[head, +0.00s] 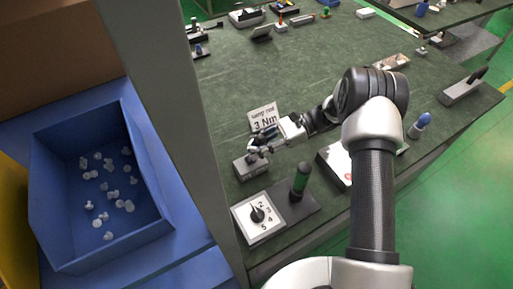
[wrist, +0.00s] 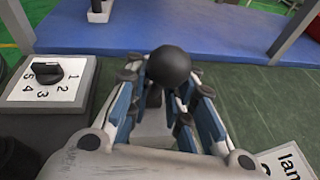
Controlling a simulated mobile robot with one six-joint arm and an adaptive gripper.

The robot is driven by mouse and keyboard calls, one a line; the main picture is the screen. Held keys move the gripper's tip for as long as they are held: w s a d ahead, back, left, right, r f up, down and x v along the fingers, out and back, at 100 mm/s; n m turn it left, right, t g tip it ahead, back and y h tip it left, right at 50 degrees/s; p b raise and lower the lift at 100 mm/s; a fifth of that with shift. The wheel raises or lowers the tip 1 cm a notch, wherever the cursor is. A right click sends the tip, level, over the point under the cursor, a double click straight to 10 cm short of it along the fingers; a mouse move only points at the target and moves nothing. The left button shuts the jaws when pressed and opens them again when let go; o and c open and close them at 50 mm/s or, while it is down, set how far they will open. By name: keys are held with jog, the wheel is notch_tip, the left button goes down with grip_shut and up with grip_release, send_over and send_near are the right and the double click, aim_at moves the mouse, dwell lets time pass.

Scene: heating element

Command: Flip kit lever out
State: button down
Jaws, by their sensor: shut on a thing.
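The kit lever, with a black ball knob (wrist: 169,66), stands between the fingers of my gripper (wrist: 165,95) in the wrist view. The fingers are shut on the lever, with the ball showing at the fingertips. The lever's shaft is mostly hidden by the fingers. In the head view, my gripper (head: 262,146) is at a small grey block (head: 250,168) near the left edge of the green bench. The lever itself is largely hidden there by the fingers.
A blue bin (head: 65,150) with several white pieces sits left, beyond a grey post (head: 165,110).

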jog(key=shift+w+d+g+y+b, duration=0.2)
jog(key=shift+g+y+b, duration=0.25)
jog(key=shift+y, duration=0.25)
jog(key=c, duration=1.6)
grip_release()
jog(key=shift+f, duration=0.1)
jog(key=shift+c, duration=0.2)
jog(key=v, duration=1.2)
